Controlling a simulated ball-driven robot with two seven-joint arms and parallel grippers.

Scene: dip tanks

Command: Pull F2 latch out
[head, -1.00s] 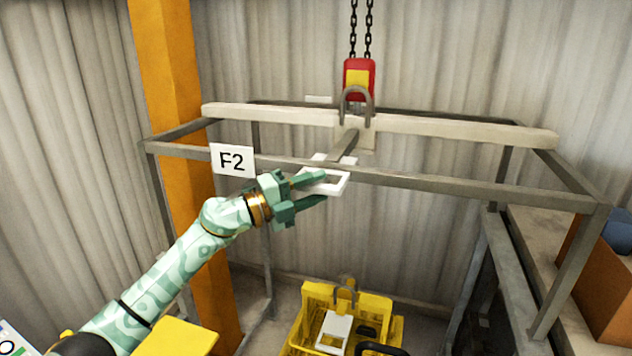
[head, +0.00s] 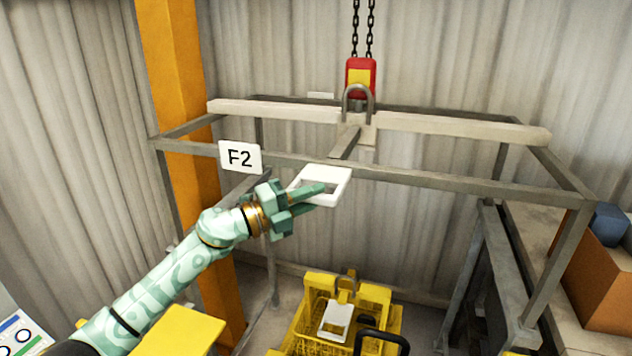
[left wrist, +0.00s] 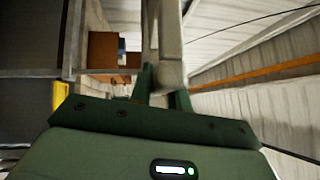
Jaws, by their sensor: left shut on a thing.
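The F2 sign (head: 239,157) hangs on the front rail of a grey metal frame (head: 450,182). The white square latch handle (head: 343,187) sits in front of this rail, to the right of the sign. A grey bar (head: 345,143) lies behind the rail, in line with the handle. My left gripper (head: 316,195) is shut on the handle's near left side. In the left wrist view its green fingers (left wrist: 162,88) show around a pale part I cannot clearly make out. My right gripper is not in view.
A red and yellow hoist block (head: 361,78) hangs on chains above a pale crossbeam (head: 450,125). A yellow basket (head: 372,300) with a white plate (head: 336,320) stands below the frame. A bench with an orange-brown box (head: 598,285) is at the right.

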